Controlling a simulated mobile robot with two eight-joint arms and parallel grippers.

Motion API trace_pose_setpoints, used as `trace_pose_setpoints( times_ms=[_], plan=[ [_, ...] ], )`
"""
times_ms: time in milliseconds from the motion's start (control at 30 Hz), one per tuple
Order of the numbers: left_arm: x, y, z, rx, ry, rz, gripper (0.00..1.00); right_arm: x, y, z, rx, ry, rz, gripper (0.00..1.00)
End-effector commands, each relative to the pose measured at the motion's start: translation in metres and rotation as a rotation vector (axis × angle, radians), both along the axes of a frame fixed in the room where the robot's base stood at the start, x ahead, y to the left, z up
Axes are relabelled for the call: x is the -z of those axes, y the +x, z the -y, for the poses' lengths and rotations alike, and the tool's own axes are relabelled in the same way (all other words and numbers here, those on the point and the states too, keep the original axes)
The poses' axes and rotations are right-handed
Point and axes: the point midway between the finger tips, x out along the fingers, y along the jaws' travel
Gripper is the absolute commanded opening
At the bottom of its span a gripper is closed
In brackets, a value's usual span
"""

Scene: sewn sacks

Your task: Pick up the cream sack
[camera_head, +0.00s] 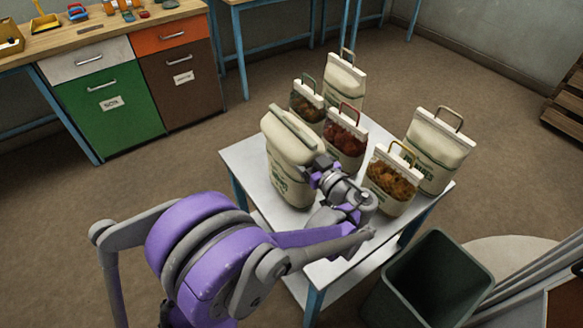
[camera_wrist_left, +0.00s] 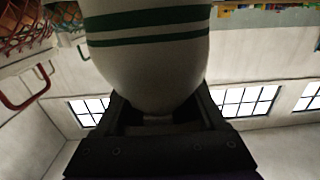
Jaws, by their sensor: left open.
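The cream sack (camera_head: 287,165) stands at the left front of the small white table, leaning slightly, with a sewn top strip and green print. My left gripper (camera_head: 318,172) is at its right side in the head view, partly hiding it. In the left wrist view a rounded cream surface with dark green bands (camera_wrist_left: 150,60) fills the upper middle and reaches down between the open jaws (camera_wrist_left: 158,118). Whether the fingers touch it I cannot tell. My right gripper is not in view.
The table (camera_head: 243,155) also bears two cream bags with handles (camera_head: 435,150) (camera_head: 344,80) and windowed bags with red (camera_head: 345,138), brown (camera_head: 392,180) and dark contents (camera_head: 307,103). A dark bin (camera_head: 428,280) stands at the table's front right.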

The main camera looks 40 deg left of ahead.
Motion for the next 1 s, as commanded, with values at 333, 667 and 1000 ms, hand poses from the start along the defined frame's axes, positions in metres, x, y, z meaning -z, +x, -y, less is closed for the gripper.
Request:
trace_pose_setpoints(
  times_ms=[333, 667, 1000],
  plan=[
    [0.0001, 0.0049, -0.0151, 0.001, 0.000, 0.000, 0.72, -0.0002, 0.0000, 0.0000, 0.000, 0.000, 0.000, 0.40],
    [0.0001, 0.0047, -0.0149, 0.001, 0.000, 0.000, 0.20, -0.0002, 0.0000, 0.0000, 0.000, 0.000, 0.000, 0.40],
    [0.0017, 0.0043, -0.0147, 0.001, -0.005, -0.001, 0.00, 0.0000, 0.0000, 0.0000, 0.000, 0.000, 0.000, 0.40]
  ],
)
